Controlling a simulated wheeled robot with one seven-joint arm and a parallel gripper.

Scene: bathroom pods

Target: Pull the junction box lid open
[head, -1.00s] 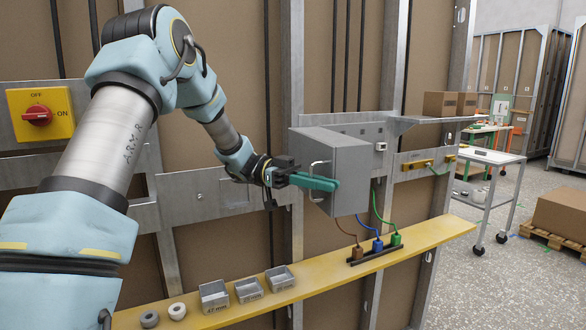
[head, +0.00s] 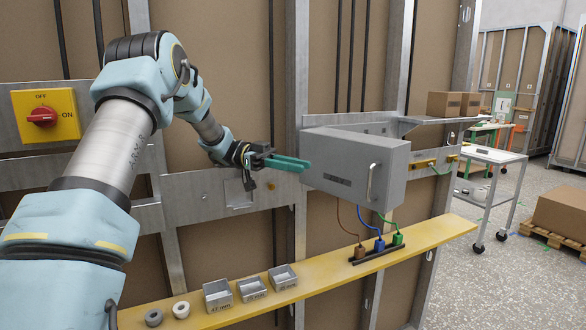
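The junction box (head: 345,165) is a grey metal box on the wall frame, right of centre in the head view. Its broad face with a dark label looks toward me. A pale handle (head: 372,182) stands near the right end of that face. No inside shows, and I cannot tell how far the lid is open. My gripper (head: 307,167), with green fingers, reaches in from the left. Its tips are at the box's left edge, well away from the handle. Whether they touch the box is unclear. Nothing shows held; the finger gap cannot be made out.
Brown, blue and green cables (head: 367,225) run below the box to plugs. A yellow shelf (head: 325,278) below carries grey bins (head: 250,290) and rings (head: 181,309). A red switch on a yellow plate (head: 45,116) is at left. A metal shelf (head: 425,120) with cartons is at right.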

